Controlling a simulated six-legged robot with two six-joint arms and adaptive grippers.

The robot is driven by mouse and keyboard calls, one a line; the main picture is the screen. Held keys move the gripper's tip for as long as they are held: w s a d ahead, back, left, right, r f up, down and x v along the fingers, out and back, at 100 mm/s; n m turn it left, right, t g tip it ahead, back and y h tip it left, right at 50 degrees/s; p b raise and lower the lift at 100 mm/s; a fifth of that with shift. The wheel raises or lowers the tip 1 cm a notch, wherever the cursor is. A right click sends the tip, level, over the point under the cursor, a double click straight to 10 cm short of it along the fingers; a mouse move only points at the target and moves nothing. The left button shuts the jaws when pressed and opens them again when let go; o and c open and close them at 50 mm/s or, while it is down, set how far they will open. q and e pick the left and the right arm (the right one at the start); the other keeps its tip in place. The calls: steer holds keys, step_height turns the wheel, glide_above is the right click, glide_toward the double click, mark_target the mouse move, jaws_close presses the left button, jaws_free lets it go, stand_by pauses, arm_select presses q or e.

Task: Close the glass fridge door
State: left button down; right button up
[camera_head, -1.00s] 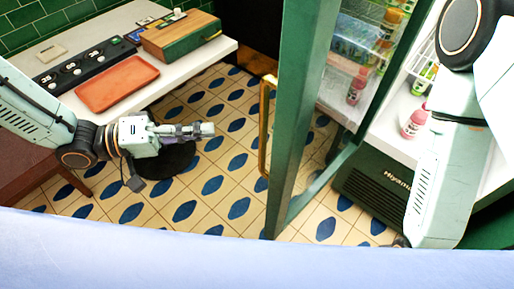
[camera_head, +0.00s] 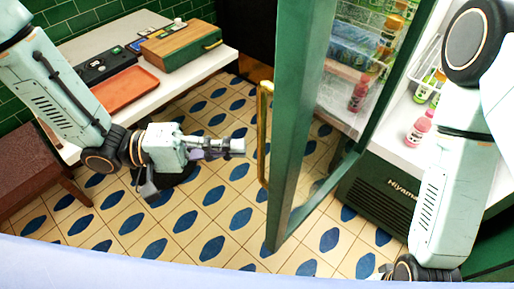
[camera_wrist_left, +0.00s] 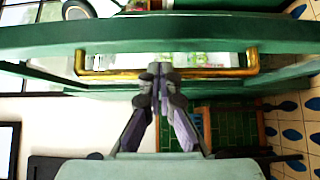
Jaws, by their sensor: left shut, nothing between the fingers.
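The green-framed glass fridge door (camera_head: 300,130) stands open in the head view, jutting toward me. Its brass handle (camera_head: 264,135) runs upright along the door's left side. My left gripper (camera_head: 240,147) is shut and empty, a little left of the handle and apparently apart from it. In the left wrist view, the closed fingertips (camera_wrist_left: 160,70) overlap the middle of the brass handle (camera_wrist_left: 215,72); I cannot tell whether they touch. The fridge (camera_head: 385,195) is to the right, its shelves showing through and beside the glass. My right arm is at the right; its gripper is not clearly visible.
A white counter (camera_head: 180,79) at the left carries an orange tray (camera_head: 130,90) and a wooden box (camera_head: 180,46). A brown bench (camera_head: 30,165) stands below it. Pink bottles (camera_head: 417,132) stand at the fridge's front. Tiled floor (camera_head: 210,215) is open before the door.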

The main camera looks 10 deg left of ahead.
arm_select(q)
steer(key=shift+d, duration=2.05)
